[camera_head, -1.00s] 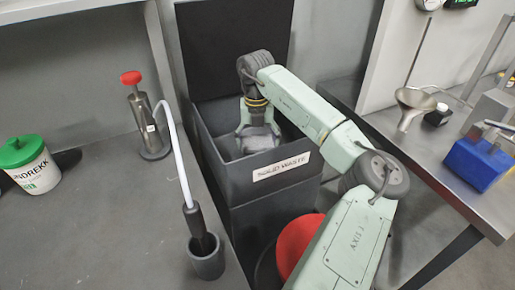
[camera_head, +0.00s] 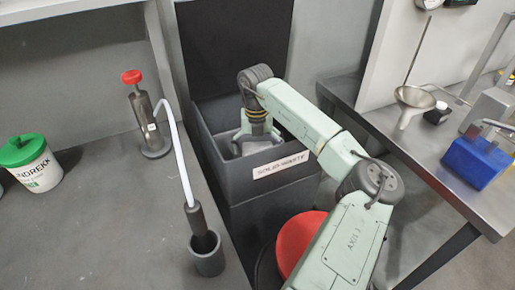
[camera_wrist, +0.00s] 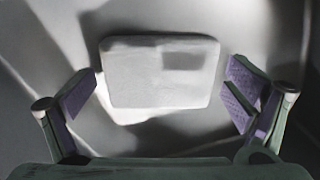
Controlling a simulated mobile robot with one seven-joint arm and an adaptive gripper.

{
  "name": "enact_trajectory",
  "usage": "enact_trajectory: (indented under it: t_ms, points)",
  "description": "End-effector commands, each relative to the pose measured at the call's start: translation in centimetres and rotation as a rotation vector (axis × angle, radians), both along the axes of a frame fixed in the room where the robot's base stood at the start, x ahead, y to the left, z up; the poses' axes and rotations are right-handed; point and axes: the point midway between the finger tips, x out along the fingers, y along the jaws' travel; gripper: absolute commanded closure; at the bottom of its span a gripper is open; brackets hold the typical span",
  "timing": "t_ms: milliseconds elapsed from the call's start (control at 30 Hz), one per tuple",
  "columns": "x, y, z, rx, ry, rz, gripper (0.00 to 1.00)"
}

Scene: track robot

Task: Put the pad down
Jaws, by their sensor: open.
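The pad (camera_wrist: 155,85) is a pale rounded rectangle in the wrist view, lying apart from both fingers. My gripper (camera_wrist: 160,100) is open, with its purple-lined fingers spread to either side of the pad and a gap on each side. In the head view my gripper (camera_head: 248,138) reaches down into the open dark bin (camera_head: 262,190) labelled as solid waste. The pad is hard to make out there, as the gripper and the bin wall cover it.
The bin's raised black lid (camera_head: 235,45) stands behind my arm. To the left, a bench holds a red-topped pump (camera_head: 148,125), a grey cup (camera_head: 206,256) and a green-lidded tub (camera_head: 35,165). To the right, a steel table holds a funnel (camera_head: 412,100) and a blue block (camera_head: 475,163).

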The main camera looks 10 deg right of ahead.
Motion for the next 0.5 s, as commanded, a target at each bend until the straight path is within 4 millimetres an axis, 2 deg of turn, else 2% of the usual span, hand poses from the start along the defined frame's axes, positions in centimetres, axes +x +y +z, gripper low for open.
enact_trajectory:
  t_ms: [367,500]
  points:
    - [0.0,0.0,0.6,0.0,-0.001,0.0,0.02]
    - [0.1,0.0,2.4,-0.003,-0.004,-0.001,0.02]
